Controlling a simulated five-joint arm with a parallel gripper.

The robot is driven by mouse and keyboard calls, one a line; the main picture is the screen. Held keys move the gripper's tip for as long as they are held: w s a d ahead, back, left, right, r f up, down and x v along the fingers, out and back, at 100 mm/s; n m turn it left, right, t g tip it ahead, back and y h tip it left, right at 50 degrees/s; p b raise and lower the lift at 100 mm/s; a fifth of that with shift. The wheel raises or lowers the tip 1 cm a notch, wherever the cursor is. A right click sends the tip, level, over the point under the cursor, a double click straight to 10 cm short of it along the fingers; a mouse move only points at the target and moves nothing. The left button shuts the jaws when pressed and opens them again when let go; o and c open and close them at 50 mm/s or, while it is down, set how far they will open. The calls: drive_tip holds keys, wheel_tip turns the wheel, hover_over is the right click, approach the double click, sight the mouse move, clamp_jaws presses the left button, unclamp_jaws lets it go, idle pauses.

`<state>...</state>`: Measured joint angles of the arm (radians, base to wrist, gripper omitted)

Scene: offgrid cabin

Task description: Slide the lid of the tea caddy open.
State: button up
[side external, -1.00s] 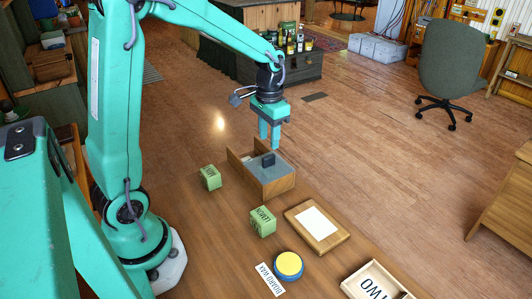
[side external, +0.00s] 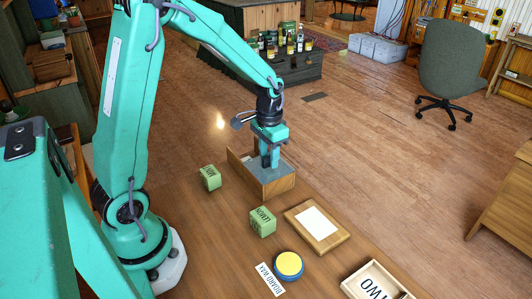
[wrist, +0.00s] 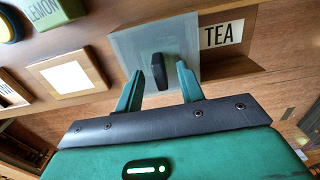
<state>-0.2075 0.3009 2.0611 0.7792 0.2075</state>
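The tea caddy (side external: 279,187) is a wooden box with a grey lid (side external: 284,167), seen in the side view in the middle of the worktop. In the wrist view the grey lid (wrist: 130,45) carries a dark upright knob (wrist: 160,72), and a white TEA label (wrist: 222,33) is beside it. My gripper (side external: 268,163) is low over the lid, pointing down. In the wrist view my gripper (wrist: 158,88) is open, with its fingers on either side of the knob and apart from it. The knob is mostly hidden behind the fingers in the side view.
Two green boxes, one (side external: 210,178) left of the caddy and a LEMON one (side external: 262,222) in front. A wooden board with white panel (side external: 316,223), a blue-and-yellow tin (side external: 288,264), a BOARD WAX label (side external: 270,280) and a tray marked TWO (side external: 350,285) lie nearer the front.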

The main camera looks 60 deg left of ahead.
drive_tip(key=shift+c, duration=0.2)
clamp_jaws()
